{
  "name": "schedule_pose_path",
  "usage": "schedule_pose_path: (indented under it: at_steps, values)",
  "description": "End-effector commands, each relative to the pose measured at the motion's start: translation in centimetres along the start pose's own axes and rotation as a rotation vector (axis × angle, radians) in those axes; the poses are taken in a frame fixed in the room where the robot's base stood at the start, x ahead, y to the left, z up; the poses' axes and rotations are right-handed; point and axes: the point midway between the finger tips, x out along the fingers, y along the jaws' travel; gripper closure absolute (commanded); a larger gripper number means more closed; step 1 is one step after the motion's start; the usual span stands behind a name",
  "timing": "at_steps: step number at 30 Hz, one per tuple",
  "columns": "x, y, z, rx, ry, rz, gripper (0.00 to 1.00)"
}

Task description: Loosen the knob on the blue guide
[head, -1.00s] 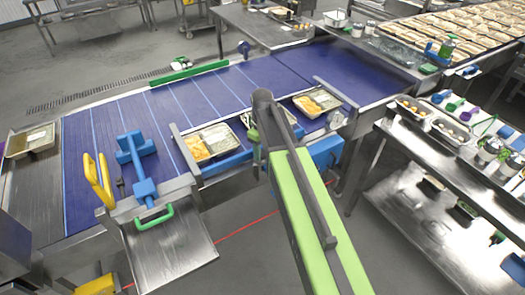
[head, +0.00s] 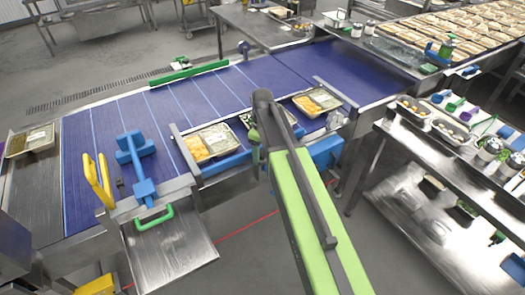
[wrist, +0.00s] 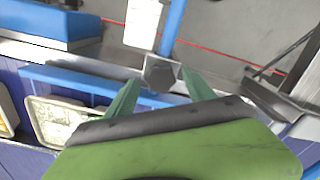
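The blue guide (head: 226,163) is a bar along the near edge of the belt. It also shows in the wrist view as a blue strip (wrist: 85,82) beside a metal rail. A dark grey faceted knob (wrist: 159,72) sits at the rail in the wrist view. My gripper (wrist: 160,80) is open, with its green fingers on either side of the knob and their tips close to it. I cannot tell whether they touch it. In the head view my arm hides the knob and most of the gripper.
Filled trays (head: 212,141) lie on the purple belt (head: 105,125) beside the guide, and one tray edge (wrist: 50,120) is close by my gripper. A blue T-shaped part (head: 137,160) and a yellow handle (head: 98,180) stand at left. A steel shelf unit (head: 400,150) stands at right.

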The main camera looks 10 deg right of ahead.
Motion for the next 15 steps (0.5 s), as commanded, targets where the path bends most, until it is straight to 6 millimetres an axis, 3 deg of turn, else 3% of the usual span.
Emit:
schedule_pose_path:
  at_steps: [10, 15]
  values:
    - [-0.3, -0.1, 0.0, 0.000, -0.001, -0.002, 0.37]
    - [-2.2, -0.1, 0.0, 0.000, -0.001, -0.002, 0.37]
